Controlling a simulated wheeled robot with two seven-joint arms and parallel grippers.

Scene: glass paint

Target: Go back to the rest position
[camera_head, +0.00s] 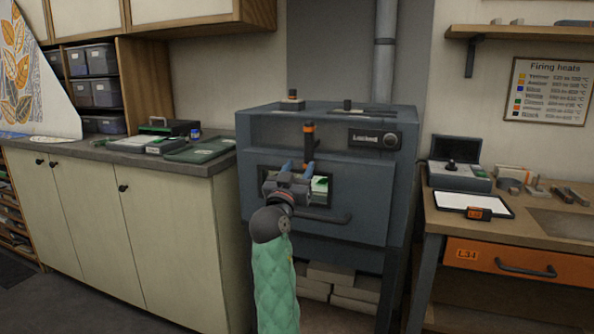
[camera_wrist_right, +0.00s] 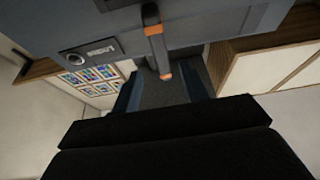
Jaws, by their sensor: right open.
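My right gripper (camera_head: 297,168) is open in front of the blue-grey kiln (camera_head: 262,135), with its arm coming up from the bottom in a green sleeve. Its blue fingers are apart, and nothing shows held between them. In the right wrist view the open fingers (camera_wrist_right: 163,88) point toward a dark lever with orange ends (camera_wrist_right: 157,45). The lever also stands upright on the kiln front in the head view (camera_head: 309,145). It looks apart from the fingers, though the exact gap is hard to tell. My left gripper is in neither view.
A lit window in the kiln front is partly hidden by my gripper. A bar handle (camera_head: 325,217) sits below. A counter (camera_head: 110,156) with trays stands left. A workbench (camera_head: 455,221) with a white panel (camera_head: 470,202) and an orange drawer (camera_head: 560,268) stands right.

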